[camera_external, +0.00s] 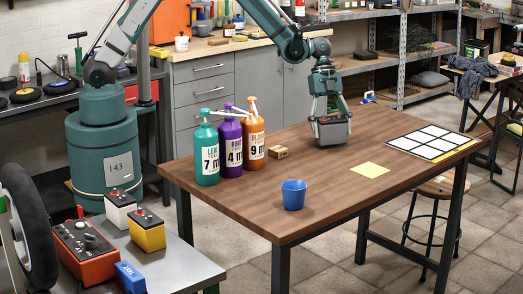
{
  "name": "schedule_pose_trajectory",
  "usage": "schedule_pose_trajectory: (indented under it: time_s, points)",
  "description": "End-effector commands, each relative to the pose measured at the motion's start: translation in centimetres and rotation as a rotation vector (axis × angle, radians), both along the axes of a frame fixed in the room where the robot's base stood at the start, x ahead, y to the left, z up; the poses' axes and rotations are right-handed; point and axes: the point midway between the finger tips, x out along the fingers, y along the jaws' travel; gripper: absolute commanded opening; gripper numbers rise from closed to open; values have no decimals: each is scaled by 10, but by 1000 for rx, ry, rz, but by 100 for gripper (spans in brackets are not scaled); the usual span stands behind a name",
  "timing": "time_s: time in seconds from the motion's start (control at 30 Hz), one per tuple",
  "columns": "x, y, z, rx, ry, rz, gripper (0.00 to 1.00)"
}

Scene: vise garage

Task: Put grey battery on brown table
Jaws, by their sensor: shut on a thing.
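My gripper (329,116) is shut on a dark grey battery (332,130) over the brown table (235,205). The battery looks level, with its top between my fingers. It is at or just above the tabletop, near the table's back middle; I cannot tell whether it touches the wood.
Teal (207,150), purple (232,130) and orange (255,140) bottles stand left on the table beside a small wooden block (278,153). A blue cup (294,195), a yellow sheet (370,170) and a white grid panel (428,142) are also there. A metal bench (175,268) holds other batteries.

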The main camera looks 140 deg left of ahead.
Motion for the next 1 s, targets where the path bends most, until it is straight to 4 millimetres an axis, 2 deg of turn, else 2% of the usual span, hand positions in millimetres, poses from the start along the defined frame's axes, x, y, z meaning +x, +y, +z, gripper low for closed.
schedule_pose_trajectory:
  time_s: [0.17, 0.67, 0.7, 0.8, 1.0]
  points:
    - [0, 0, -11, 0, -1, 0, 32]
    - [0, 0, -15, 0, -1, 0, 32]
    - [0, 0, -15, 0, 0, 0, 69]
    - [0, 0, -15, 0, 0, 0, 78]
    - [0, 0, -15, 0, 0, 0, 78]
